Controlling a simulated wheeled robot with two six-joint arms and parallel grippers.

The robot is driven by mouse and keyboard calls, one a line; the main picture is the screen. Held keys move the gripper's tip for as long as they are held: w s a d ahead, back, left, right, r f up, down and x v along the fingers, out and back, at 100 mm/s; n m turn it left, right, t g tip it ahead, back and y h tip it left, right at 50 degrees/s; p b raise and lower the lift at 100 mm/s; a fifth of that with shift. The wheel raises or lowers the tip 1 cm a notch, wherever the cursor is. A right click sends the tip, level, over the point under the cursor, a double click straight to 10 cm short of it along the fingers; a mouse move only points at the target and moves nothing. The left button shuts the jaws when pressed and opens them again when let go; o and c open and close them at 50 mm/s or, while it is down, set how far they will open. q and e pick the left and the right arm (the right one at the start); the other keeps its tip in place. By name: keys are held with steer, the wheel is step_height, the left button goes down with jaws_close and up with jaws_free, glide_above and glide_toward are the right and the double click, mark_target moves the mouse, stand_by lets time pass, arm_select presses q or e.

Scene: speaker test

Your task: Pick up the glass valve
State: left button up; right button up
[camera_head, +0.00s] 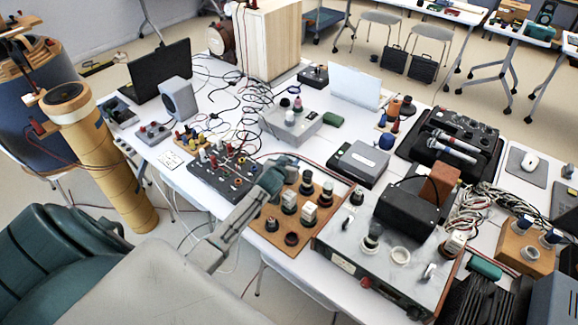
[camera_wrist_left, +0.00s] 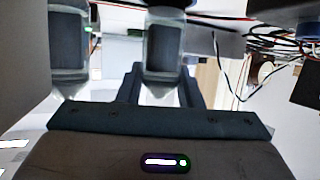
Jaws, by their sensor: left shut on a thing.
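My left gripper (camera_head: 284,166) reaches over the back left part of an orange-brown board (camera_head: 328,213) on the white table. In the left wrist view, a clear glass valve (camera_wrist_left: 165,42) with a dark core stands between the two dark fingers, and the gripper is shut on it. In the head view the gripper hides this valve. A similar glass piece (camera_wrist_left: 68,45) stands to the left of it in the wrist view. Several black and white sockets or valves (camera_head: 309,214) stand on the board. My right gripper is not in view.
A dark panel (camera_head: 222,178) with knobs and cables lies left of the board. A large grey device (camera_head: 340,245) stands close on the right, and a flat grey box (camera_head: 358,163) behind. Loose cables (camera_head: 262,95) lie farther back. Free table room is small.

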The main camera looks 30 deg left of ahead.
arm_select(q)
steer(key=shift+r, duration=0.1)
steer(key=shift+r+b, duration=0.35)
steer(key=shift+r, duration=0.25)
step_height(320, 180, up, 2)
steer(key=shift+r+b, duration=0.1)
steer(key=shift+b, duration=0.4)
steer(key=s+d+r+b, duration=0.1)
steer(key=s+d+b, duration=0.3)
steer(key=s, duration=1.1)
steer(key=shift+s+d+r, duration=0.15)
steer(key=shift+d+r, duration=0.05)
steer(key=shift+d, duration=0.3)
